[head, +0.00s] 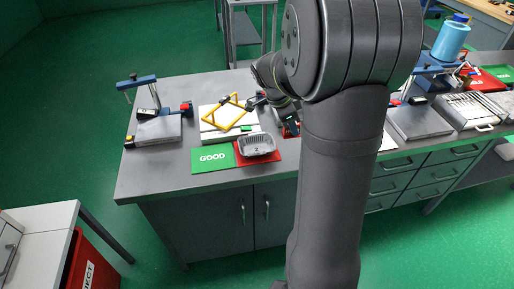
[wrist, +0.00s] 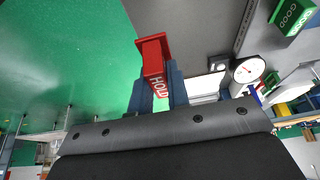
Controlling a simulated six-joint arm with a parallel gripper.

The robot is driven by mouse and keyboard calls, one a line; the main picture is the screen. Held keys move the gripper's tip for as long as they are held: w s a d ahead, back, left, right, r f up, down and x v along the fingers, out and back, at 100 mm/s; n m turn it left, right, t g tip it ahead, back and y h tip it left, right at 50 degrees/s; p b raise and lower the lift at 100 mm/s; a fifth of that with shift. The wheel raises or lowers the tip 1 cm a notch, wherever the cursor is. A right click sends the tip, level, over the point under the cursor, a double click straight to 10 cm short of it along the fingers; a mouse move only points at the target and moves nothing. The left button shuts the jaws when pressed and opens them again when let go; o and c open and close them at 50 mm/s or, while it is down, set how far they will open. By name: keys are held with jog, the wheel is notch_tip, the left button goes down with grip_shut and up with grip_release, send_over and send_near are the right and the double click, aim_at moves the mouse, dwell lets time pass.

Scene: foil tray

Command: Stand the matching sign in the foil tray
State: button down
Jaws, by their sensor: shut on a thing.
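The foil tray (head: 257,146) is a small silver tray on the bench, with a dark mark on it too small to read. It sits on a red mat (head: 274,158), beside a green mat marked GOOD (head: 212,158). In the wrist view my gripper (wrist: 159,92) is shut on a red sign (wrist: 154,54) lettered HOLD, gripped between two blue fingers. A green sign marked GOOD (wrist: 293,14) shows at the upper right of the wrist view, apart from my gripper. In the head view my own arm hides most of my gripper. The foil tray is not clear in the wrist view.
A white board with a yellow frame (head: 228,112) lies just behind the foil tray. A clamp fixture (head: 152,126) stands at the bench's left. A round dial gauge (wrist: 246,70) shows in the wrist view. Grey plates and a blue container (head: 450,40) are at the right.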

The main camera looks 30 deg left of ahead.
jog(key=a+f, duration=0.2)
jog(key=a, duration=0.1)
jog(key=s+a+f, duration=0.1)
jog(key=a+f, duration=0.1)
jog(key=a, duration=0.2)
jog(key=s+a+f, duration=0.1)
jog(key=a+f, duration=0.2)
jog(key=a, duration=0.1)
jog(key=shift+s, duration=0.15)
jog(key=shift+f, duration=1.9)
jog(key=shift+f, duration=0.15)
jog(key=c, duration=1.4)
grip_release()
jog(key=shift+o, duration=0.2)
jog(key=v, duration=1.2)
